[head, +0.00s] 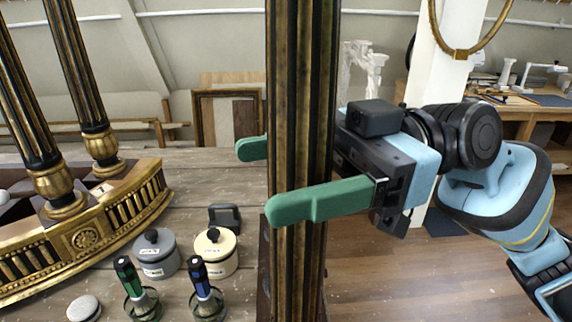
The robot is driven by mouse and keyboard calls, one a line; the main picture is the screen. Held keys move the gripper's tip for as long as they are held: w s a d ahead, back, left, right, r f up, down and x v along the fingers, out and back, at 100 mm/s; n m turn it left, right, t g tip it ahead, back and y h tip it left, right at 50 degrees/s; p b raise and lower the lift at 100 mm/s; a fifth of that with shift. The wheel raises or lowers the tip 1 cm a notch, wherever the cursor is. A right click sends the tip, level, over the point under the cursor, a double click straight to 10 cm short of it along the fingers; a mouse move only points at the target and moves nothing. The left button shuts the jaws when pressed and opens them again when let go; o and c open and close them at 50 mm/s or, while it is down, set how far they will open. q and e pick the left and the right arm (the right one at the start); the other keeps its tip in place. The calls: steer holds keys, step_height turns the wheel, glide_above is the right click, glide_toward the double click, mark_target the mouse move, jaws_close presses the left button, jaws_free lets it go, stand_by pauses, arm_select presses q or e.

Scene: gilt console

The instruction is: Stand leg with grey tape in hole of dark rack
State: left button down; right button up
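A tall black and gilt fluted leg (302,90) stands upright in the middle of the head view, running past the top and bottom edges. No grey tape shows on the part in view. My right gripper (264,180) reaches in from the right with its green fingers on either side of the leg, one in front and one behind. It appears shut on the leg. A dark brown piece (264,262) shows behind the leg low down; it may be the dark rack, but its holes are hidden. My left gripper is out of view.
A gilt console frame (110,222) with two black and gilt legs lies at left on the grey wooden bench (205,190). A grey pot (156,255), a cream pot (216,252) and two jars with green and blue handled tools stand left of the leg.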

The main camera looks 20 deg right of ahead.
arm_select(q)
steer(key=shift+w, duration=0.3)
arm_select(e)
steer(key=shift+o, duration=0.2)
steer(key=shift+f, duration=0.1)
steer(key=shift+d, duration=0.2)
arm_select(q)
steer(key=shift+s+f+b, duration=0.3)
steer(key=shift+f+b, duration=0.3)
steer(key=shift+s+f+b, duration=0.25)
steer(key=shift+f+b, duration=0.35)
arm_select(e)
steer(key=d, duration=0.7)
steer(key=shift+w+d, duration=0.15)
steer(key=shift+d, duration=0.1)
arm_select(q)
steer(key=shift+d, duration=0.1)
